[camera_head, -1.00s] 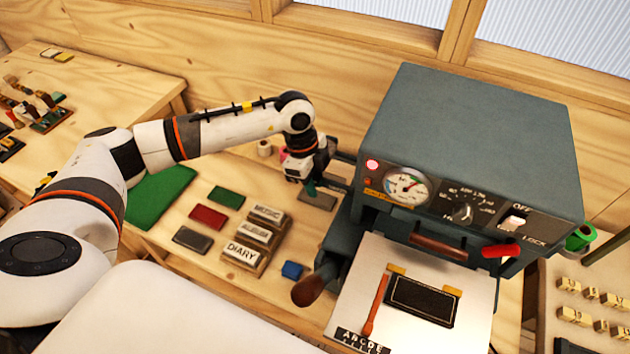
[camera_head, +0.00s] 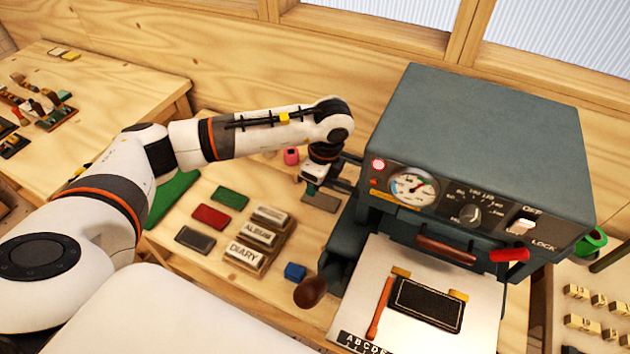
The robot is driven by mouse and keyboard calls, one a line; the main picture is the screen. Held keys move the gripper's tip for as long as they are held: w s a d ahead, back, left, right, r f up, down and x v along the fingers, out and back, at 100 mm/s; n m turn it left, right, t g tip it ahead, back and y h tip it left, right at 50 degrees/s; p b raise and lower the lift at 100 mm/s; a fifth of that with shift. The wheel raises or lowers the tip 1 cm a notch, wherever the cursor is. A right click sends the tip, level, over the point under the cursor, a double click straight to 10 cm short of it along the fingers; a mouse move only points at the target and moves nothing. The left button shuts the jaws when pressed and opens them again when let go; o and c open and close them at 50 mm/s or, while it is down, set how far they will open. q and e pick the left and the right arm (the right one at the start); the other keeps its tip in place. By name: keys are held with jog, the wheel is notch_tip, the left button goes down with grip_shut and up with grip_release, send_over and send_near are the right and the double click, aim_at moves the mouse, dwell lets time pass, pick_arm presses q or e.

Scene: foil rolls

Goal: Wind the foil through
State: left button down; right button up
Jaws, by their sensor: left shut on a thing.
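The grey foil machine (camera_head: 480,130) stands at the right with a gauge (camera_head: 412,186), a dial, a switch and a red-tipped lever. My left gripper (camera_head: 338,180) is at the machine's upper left side. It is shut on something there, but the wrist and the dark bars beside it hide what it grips. A pink roll (camera_head: 291,156) stands behind my left forearm. A green roll (camera_head: 591,241) sits at the machine's right side. No foil strip can be made out. My right gripper is not in view.
A pale plate (camera_head: 477,325) with a dark panel lies in front. Labelled blocks (camera_head: 246,255), coloured pads (camera_head: 211,216) and a blue block (camera_head: 295,271) lie on the table left of the machine.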

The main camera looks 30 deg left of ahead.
pick_arm(q)
jog(key=shift+f, duration=0.1)
jog(key=c, duration=1.2)
grip_release()
jog(key=shift+c, duration=0.2)
jog(key=shift+s, duration=0.1)
jog(key=shift+r, duration=0.2)
